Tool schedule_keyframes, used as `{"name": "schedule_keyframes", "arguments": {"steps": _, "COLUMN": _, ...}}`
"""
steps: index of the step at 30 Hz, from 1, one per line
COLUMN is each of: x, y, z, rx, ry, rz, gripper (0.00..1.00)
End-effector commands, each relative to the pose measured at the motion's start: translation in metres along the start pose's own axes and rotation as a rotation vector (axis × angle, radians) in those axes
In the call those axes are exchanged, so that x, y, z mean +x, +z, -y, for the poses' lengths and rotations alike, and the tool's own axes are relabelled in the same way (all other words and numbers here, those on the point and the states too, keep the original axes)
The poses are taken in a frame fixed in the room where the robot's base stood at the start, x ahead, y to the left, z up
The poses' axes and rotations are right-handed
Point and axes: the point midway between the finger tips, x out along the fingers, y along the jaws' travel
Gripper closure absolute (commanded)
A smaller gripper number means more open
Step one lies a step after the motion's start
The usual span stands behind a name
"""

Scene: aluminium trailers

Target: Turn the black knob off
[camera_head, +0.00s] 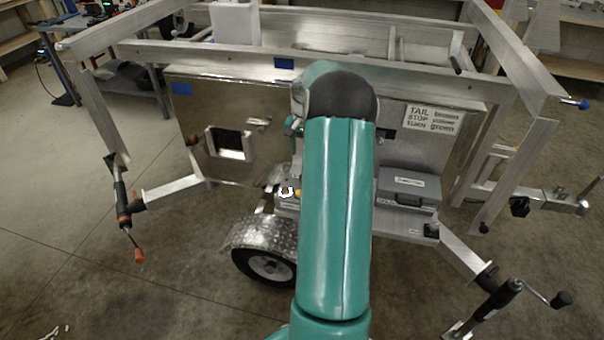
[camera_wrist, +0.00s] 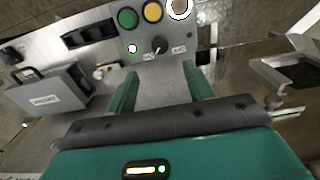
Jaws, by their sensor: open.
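The black knob (camera_wrist: 159,45) is on a grey control panel in the wrist view, just ahead of my fingertips and roughly centred between them. Small labels sit at either side of it. My gripper (camera_wrist: 160,72) is open and empty, with its two teal fingers apart and short of the knob. A green button (camera_wrist: 128,17), a yellow button (camera_wrist: 152,12) and a white-ringed round part (camera_wrist: 179,7) sit above the knob. In the head view, my arm covers most of the panel, and the knob and gripper cannot be made out.
A grey case (camera_head: 408,188) stands right of my arm; it also shows in the wrist view (camera_wrist: 48,97). The trailer's aluminium frame (camera_head: 300,55) and a wheel (camera_head: 266,265) surround the work area. The floor at left is clear.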

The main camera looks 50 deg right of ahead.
Motion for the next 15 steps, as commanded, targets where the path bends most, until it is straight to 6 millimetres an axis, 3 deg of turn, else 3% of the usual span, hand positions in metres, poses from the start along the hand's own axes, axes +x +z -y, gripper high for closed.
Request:
{"name": "schedule_keyframes", "arguments": {"steps": 9, "x": 0.065, "y": 0.001, "z": 0.0, "rx": 0.0, "ry": 0.001, "rz": 0.004, "gripper": 0.48}}
{"name": "schedule_keyframes", "arguments": {"steps": 15, "x": 0.096, "y": 0.0, "z": 0.002, "rx": -0.002, "ry": -0.001, "rz": 0.001, "gripper": 0.48}}
